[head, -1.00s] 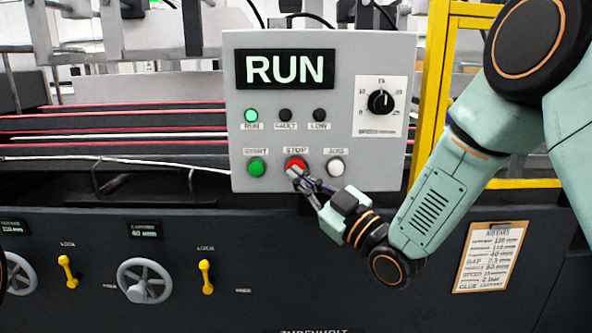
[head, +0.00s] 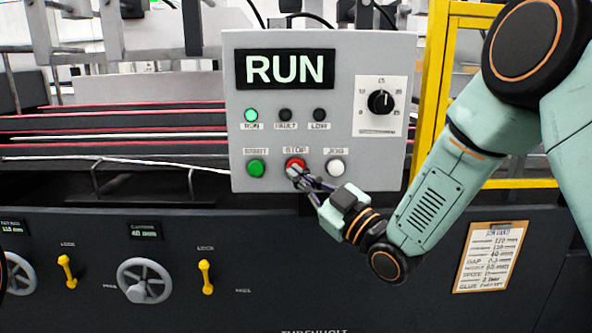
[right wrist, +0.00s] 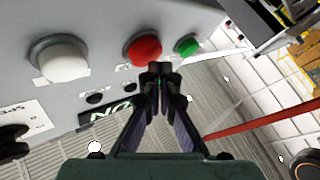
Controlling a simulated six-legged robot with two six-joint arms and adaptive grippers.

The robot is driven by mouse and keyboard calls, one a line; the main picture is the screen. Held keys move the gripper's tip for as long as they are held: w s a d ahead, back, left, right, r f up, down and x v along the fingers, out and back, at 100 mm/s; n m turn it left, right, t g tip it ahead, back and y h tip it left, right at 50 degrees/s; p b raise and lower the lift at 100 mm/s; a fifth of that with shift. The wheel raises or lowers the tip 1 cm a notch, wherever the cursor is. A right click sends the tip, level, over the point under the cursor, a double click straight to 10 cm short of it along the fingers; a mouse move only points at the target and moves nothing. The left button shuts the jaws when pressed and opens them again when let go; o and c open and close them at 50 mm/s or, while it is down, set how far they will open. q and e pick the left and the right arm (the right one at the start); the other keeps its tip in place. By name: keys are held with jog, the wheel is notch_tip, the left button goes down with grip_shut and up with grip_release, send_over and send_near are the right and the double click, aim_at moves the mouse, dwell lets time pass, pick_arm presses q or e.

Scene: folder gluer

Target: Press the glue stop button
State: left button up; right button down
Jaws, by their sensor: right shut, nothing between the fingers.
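The red STOP button (head: 295,164) is on the grey control box (head: 400,60), between the green START button (head: 256,168) and the white JOG button (head: 336,168). My right gripper (head: 293,172) is shut and empty, its tips at the lower edge of the red button in the head view. In the right wrist view the red button (right wrist: 143,50) is just beyond the shut fingertips (right wrist: 160,70). I cannot tell whether the tips touch it. The display (head: 285,69) reads RUN and the green RUN lamp (head: 251,115) is lit. My left gripper is not in view.
A dial (head: 380,101) is at the right of the box. Yellow frame posts (head: 432,90) stand right of it, near my right arm. Below are a handwheel (head: 144,281), yellow lock levers (head: 206,277) and a clipboard (head: 488,257). Belts (head: 110,125) run behind the box.

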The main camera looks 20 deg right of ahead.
jog(key=shift+w+d, duration=0.15)
jog(key=shift+w, duration=0.35)
dwell(0.8)
jog(key=shift+s, duration=0.1)
jog(key=shift+s+a, duration=0.25)
jog(key=shift+s, duration=0.55)
jog(key=shift+s+a, duration=0.25)
jog(key=shift+s, duration=0.55)
jog(key=shift+s+a, duration=0.2)
jog(key=shift+s, duration=0.6)
jog(key=shift+s+a, duration=0.25)
jog(key=shift+s, duration=0.55)
